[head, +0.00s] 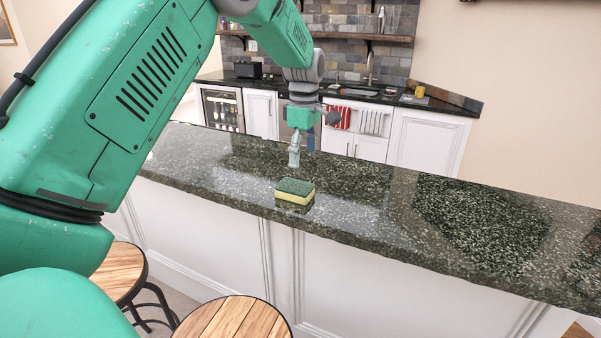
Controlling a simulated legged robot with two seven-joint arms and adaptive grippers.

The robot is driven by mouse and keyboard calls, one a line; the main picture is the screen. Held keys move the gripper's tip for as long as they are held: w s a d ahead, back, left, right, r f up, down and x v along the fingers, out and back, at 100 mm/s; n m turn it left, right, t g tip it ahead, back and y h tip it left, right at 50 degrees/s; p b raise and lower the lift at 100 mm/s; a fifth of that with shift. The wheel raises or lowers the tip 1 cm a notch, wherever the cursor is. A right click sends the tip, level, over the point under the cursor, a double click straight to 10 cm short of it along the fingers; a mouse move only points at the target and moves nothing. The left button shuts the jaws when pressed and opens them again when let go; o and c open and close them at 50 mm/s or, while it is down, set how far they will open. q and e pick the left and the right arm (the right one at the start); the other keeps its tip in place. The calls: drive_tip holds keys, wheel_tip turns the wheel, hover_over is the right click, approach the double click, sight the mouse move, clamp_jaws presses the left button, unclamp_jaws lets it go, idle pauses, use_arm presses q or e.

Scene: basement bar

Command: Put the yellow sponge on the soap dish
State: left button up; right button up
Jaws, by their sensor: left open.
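The yellow sponge (294,198) with a dark green top lies flat on the dark granite bar counter (370,205), near the counter's front edge. My left gripper (294,160) comes down from above and hangs just behind and above the sponge in the picture. It is open, with nothing visible between its fingers, and it looks apart from the sponge. I cannot make out a soap dish; small items on the back counter (440,102) are too small to tell. My right gripper is not in view.
Two wooden stools (235,318) stand in front of the bar. The bar top is clear on both sides of the sponge. Behind it, the back counter holds a sink with a faucet (370,68), a black toaster (248,70) and a small yellow object (419,92).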

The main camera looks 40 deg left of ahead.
use_arm(q)
drive_tip(key=o, duration=0.4)
drive_tip(key=shift+s+d+r+n+b, duration=0.1)
drive_tip(key=shift+d+n+b, duration=0.15)
drive_tip(key=shift+d, duration=0.25)
drive_tip(key=shift+s+d+r+n+b, duration=0.1)
drive_tip(key=shift+d+n+b, duration=0.05)
drive_tip(key=shift+d+n, duration=0.25)
drive_tip(key=n+t+y+b, duration=0.2)
drive_tip(key=n+t+b, duration=0.4)
drive_tip(key=n, duration=1.1)
approach(295, 186)
drive_tip(key=x, duration=0.5)
drive_tip(key=shift+s+f+b, duration=0.1)
drive_tip(key=shift+s+b, duration=0.05)
drive_tip(key=shift+b, duration=0.2)
drive_tip(key=shift+a+f, duration=0.4)
drive_tip(key=shift+f, duration=0.05)
drive_tip(key=shift+w+d+x, duration=0.1)
drive_tip(key=shift+w+x, duration=0.05)
drive_tip(key=shift+x, duration=0.65)
drive_tip(key=shift+w+d+x, duration=0.1)
drive_tip(key=shift+x, duration=0.7)
drive_tip(key=shift+w+d+x, duration=0.15)
drive_tip(key=shift+x, duration=0.65)
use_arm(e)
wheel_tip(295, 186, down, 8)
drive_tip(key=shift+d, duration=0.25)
